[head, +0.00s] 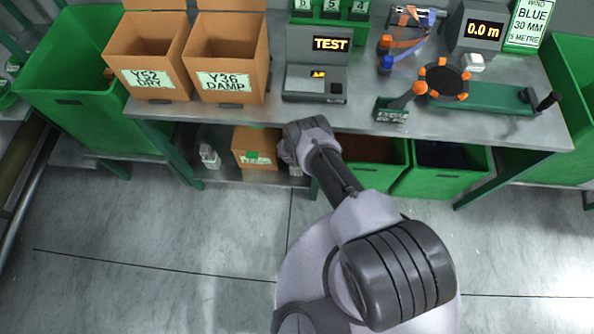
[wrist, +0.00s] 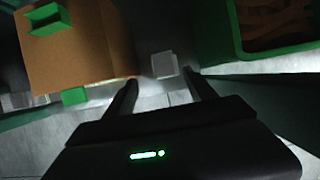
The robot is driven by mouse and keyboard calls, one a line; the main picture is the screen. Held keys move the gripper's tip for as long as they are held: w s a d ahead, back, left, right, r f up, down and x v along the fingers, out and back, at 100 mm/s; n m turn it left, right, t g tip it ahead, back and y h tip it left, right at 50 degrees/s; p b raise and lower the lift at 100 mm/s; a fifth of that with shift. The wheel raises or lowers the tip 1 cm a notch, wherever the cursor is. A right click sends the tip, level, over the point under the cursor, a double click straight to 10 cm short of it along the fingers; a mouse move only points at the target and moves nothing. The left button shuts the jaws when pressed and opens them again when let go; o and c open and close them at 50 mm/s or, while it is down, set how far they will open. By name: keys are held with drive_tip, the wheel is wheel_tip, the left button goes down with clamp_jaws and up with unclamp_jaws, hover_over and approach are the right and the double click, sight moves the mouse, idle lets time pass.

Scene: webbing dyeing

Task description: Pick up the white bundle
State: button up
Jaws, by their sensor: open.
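A small pale white-grey block (wrist: 164,65), which looks like the white bundle, lies just beyond my fingertips in the wrist view, roughly in line with the gap between them. My gripper (wrist: 160,78) is open, with nothing between its fingers. In the head view my arm reaches down to the lower shelf under the bench, and my wrist hides the fingers. A sliver of something pale (head: 296,170) shows just below my wrist there; I cannot tell whether it is the same block.
A cardboard box (wrist: 80,45) with green tags stands close left of my fingers. A green bin (wrist: 236,35) is close on the right. The bench top (head: 355,115) overhangs the shelf. Other whitish pieces lie on the shelf's left (head: 209,155) and on the bench (head: 473,62).

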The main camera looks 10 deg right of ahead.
drive_tip(key=b+x, duration=0.4)
drive_tip(key=shift+f, duration=0.15)
drive_tip(key=b+x, duration=0.1)
drive_tip(key=b, duration=0.1)
drive_tip(key=b+x, duration=0.3)
drive_tip(key=b, duration=0.1)
drive_tip(key=shift+s+d+f, duration=0.15)
drive_tip(key=shift+d+f, duration=0.05)
drive_tip(key=shift+d, duration=0.15)
drive_tip(key=shift+w+d+f+b, duration=0.1)
drive_tip(key=shift+w+f+b, duration=0.15)
drive_tip(key=shift+b, duration=0.4)
drive_tip(key=shift+r, duration=0.1)
drive_tip(key=shift+r, duration=0.1)
clamp_jaws()
